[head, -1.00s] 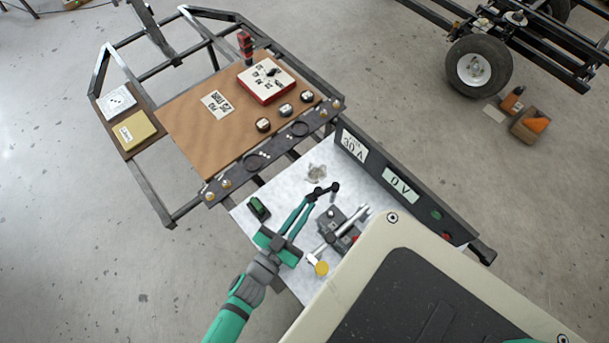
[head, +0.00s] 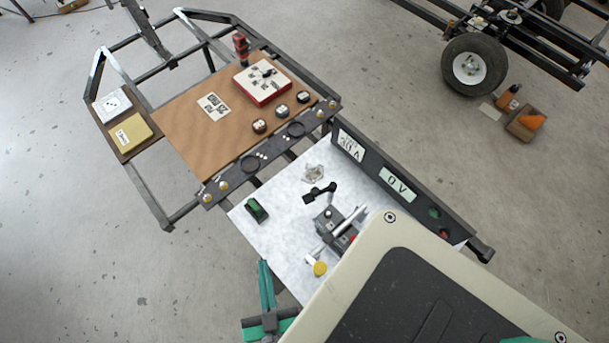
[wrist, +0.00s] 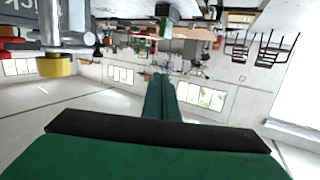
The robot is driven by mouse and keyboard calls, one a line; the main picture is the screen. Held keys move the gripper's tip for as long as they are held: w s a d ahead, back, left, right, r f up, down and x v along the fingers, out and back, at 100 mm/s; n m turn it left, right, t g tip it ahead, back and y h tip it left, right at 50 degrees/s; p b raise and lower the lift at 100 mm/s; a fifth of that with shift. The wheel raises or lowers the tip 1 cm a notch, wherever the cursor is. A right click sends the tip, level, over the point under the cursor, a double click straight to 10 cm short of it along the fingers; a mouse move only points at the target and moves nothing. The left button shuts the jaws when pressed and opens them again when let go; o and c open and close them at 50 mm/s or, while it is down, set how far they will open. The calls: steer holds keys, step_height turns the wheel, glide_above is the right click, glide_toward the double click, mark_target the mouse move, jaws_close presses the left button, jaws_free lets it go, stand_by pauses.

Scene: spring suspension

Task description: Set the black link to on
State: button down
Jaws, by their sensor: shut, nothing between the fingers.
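A small black link (head: 319,193) with a rounded end stands on the white work surface (head: 285,225) in the head view, just behind a grey metal clamp-like block (head: 328,219). It looks like the black link of the task, but I cannot read its on or off marking. My gripper (head: 264,264) is green, with its fingers together and empty. It is at the front edge of the white surface, apart from the link and to its lower left. In the wrist view the shut fingers (wrist: 160,92) point away from the camera.
A yellow round knob (head: 320,268) sits at the front of the block; it also shows in the wrist view (wrist: 54,67). A green-and-black switch (head: 256,210) stands left of the link. A dark meter panel (head: 400,187) borders the right side. A beige-rimmed black panel (head: 420,290) fills the lower right.

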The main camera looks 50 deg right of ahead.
steer(key=s+a+r+n+t+y, duration=0.2)
steer(key=s+a+r+n+y, duration=0.2)
steer(key=n+y, duration=0.4)
steer(key=shift+a+r+t+y, duration=0.4)
steer(key=shift+a+y, duration=0.2)
steer(key=shift+y, duration=0.5)
